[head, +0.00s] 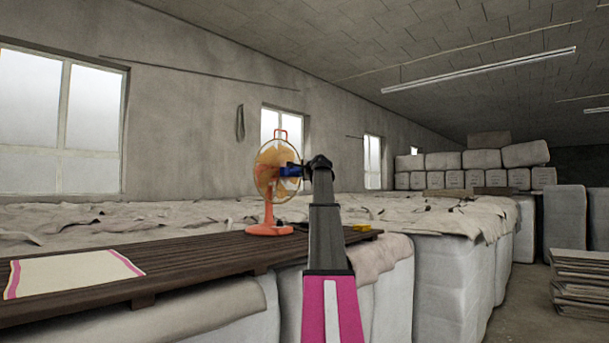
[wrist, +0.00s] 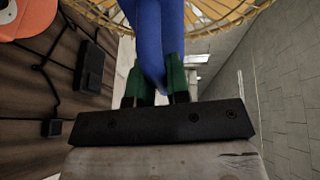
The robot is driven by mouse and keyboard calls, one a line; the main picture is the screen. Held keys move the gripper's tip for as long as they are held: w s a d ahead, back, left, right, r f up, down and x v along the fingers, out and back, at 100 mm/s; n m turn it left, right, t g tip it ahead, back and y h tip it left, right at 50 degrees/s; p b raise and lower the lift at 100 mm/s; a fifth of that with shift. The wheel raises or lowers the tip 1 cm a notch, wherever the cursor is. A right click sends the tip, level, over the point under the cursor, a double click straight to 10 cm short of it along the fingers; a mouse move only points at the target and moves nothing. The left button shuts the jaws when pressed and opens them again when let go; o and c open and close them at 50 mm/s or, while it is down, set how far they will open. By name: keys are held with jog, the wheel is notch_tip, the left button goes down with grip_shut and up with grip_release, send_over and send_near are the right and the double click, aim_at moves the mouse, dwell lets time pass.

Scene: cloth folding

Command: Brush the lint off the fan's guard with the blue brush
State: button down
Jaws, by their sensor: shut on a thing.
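The orange fan (head: 268,229) stands upright on the dark slatted boards, its round guard (head: 264,165) facing left of my arm. My gripper (head: 306,171) is beside the guard's right side and is shut on the blue brush (head: 289,171). In the wrist view the blue brush (wrist: 152,40) sits between the green fingertips of my gripper (wrist: 154,85) and reaches up to the wire guard (wrist: 217,14). The brush's far end is hidden, so I cannot tell whether it touches the guard. No lint can be made out.
The dark slatted boards (head: 185,266) lie over pale wrapped bales. A cream cloth with pink stripes (head: 70,270) lies at the front left. A small yellow thing (head: 361,227) is right of the fan. A cord and black box (wrist: 92,65) lie on the boards. Stacked bales stand behind.

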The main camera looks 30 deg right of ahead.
aim_at(289, 172)
jog(key=shift+s+a, duration=0.4)
jog(key=shift+a, duration=0.7)
jog(key=shift+s+a, duration=0.35)
jog(key=shift+a, duration=0.75)
jog(key=shift+s+a, duration=0.4)
jog(key=shift+a, duration=0.7)
jog(key=shift+w+d+r, duration=0.4)
jog(key=shift+w+d, duration=0.05)
jog(key=shift+d, duration=0.8)
jog(key=shift+w+d+r, duration=0.4)
jog(key=shift+w+d, duration=0.05)
jog(key=shift+d, duration=0.75)
jog(key=shift+w+d+r, duration=0.4)
jog(key=shift+w+d, duration=0.05)
jog(key=shift+d, duration=0.8)
jog(key=shift+s, duration=0.1)
jog(key=shift+s+d+f, duration=0.1)
jog(key=shift+s+d, duration=0.2)
jog(key=shift+s, duration=0.6)
jog(key=shift+s+d, duration=0.35)
jog(key=shift+s, duration=0.6)
jog(key=shift+s+d+f, duration=0.1)
jog(key=shift+s+d, duration=0.2)
jog(key=shift+s, duration=0.6)
jog(key=shift+s+d, duration=0.25)
jog(key=shift+s, duration=0.5)
jog(key=shift+s+d, duration=0.2)
jog(key=shift+s, duration=0.5)
